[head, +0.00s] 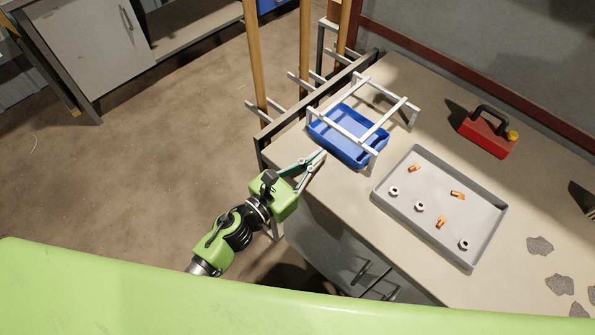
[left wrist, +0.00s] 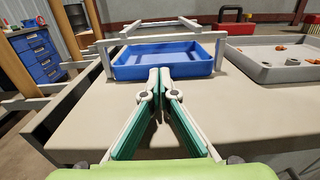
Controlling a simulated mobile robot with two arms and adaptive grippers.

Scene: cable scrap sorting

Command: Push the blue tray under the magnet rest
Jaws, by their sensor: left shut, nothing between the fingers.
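The blue tray (head: 335,150) stands on the table, mostly under the white bars of the magnet rest (head: 388,119), with its near corner sticking out. In the left wrist view the tray (left wrist: 150,73) is straight ahead, and the rest's grey frame (left wrist: 110,45) stands around and above it. My left gripper (head: 320,156) is shut and empty, its fingertips just in front of the tray's near wall. From the left wrist view I cannot tell whether the fingertips (left wrist: 160,72) touch the wall. My right gripper is not in view.
A grey tray (head: 432,243) with several orange and metal pieces lies to the right. Grey scrap patches (head: 540,246) lie at the right. Wooden posts (head: 305,45) rise beyond the table's left edge.

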